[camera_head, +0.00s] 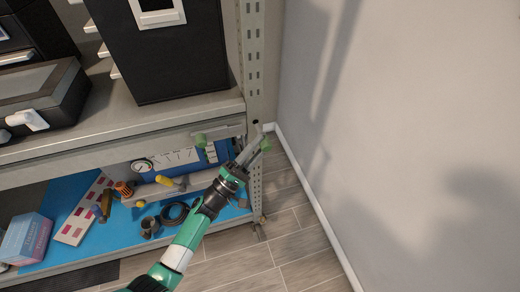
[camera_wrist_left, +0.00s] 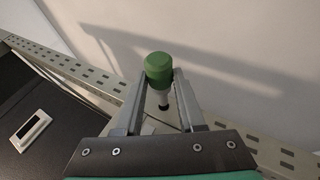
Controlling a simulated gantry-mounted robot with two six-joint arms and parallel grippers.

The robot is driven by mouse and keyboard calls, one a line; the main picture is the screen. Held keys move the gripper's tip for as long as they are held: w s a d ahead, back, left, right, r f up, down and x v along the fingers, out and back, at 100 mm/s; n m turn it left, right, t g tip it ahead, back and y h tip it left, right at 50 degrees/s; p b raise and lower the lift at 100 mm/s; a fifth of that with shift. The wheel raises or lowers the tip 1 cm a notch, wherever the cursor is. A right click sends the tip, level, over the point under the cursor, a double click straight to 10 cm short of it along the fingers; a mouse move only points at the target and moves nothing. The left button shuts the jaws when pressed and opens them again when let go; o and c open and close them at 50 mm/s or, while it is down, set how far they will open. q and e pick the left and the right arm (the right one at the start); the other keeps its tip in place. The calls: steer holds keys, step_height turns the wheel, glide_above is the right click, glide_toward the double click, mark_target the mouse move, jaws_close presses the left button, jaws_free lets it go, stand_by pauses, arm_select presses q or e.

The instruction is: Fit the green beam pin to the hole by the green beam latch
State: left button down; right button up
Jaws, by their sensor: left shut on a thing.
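The green beam pin (camera_head: 266,144) is at the tip of my left gripper (camera_head: 256,148), beside the rack's upright post. In the left wrist view the pin's green head (camera_wrist_left: 158,68) sits between the two fingers of my left gripper (camera_wrist_left: 160,80), which is shut on it; a pale shank shows below the head. My right gripper is out of view.
The perforated upright post (camera_head: 253,60) stands close to the wall (camera_head: 400,120). A black box (camera_head: 165,60) stands on the upper shelf. The blue lower shelf (camera_head: 110,238) holds several tools, a black ring (camera_head: 174,212) and a box (camera_head: 26,238). Wood floor is clear at right.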

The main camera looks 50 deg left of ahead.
arm_select(q)
steer(key=shift+w+a, duration=0.1)
steer(key=shift+w+a+b, duration=0.4)
steer(key=shift+a, duration=0.4)
steer(key=shift+w+a+b, duration=0.35)
steer(key=shift+a+b, duration=0.1)
steer(key=shift+a, duration=0.35)
steer(key=shift+w+a+b, duration=0.4)
steer(key=shift+a, duration=0.4)
steer(key=shift+a, duration=0.15)
steer(key=shift+c, duration=2.2)
jaws_free()
steer(key=shift+w, duration=0.1)
steer(key=v, duration=1.1)
steer(key=shift+s, duration=0.3)
